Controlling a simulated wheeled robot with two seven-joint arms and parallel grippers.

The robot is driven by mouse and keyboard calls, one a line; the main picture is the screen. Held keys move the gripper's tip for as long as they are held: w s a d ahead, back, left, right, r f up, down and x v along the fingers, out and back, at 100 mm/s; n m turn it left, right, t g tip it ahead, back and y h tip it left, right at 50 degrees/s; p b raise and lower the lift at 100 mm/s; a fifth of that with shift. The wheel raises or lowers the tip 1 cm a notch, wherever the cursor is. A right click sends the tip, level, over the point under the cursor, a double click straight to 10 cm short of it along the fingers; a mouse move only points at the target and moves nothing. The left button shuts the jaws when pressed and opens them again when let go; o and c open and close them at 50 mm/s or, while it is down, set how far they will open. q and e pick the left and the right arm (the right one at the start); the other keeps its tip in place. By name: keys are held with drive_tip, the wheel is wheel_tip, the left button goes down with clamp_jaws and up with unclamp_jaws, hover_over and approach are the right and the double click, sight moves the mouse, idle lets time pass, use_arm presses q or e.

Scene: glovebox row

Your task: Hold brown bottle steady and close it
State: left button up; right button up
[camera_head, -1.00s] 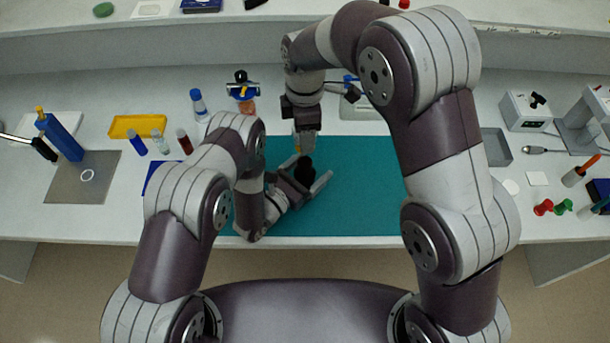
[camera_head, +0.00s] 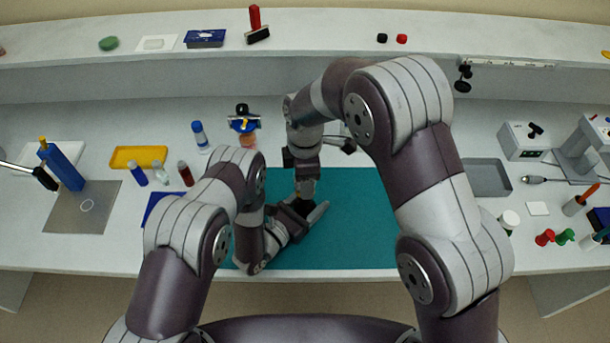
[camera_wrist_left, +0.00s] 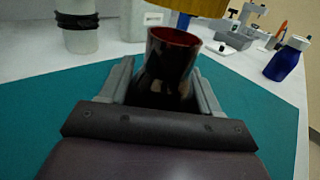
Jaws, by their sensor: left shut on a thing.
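My left gripper (camera_head: 312,217) is low over the teal mat in the head view. In the left wrist view my left gripper (camera_wrist_left: 160,95) is shut around the brown bottle (camera_wrist_left: 167,65), one finger on each side. The bottle is dark glass, looks upright, and its reddish-brown mouth is uncovered. A mustard-yellow thing (camera_wrist_left: 196,5) shows above and behind the mouth, apart from it and cut off by the picture's edge; I cannot tell if it is the cap. My right gripper (camera_head: 306,188) points down just behind the left one. Its fingertips and anything in them are hard to make out.
The teal mat (camera_head: 355,225) is clear right of my grippers. A yellow tray (camera_head: 140,151) and small bottles stand left. A grey tray (camera_head: 487,178), a white jar (camera_head: 508,221) and instruments stand right. A raised shelf (camera_head: 320,52) runs along the back.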

drive_tip(key=shift+f, duration=0.9)
drive_tip(key=shift+f, duration=0.55)
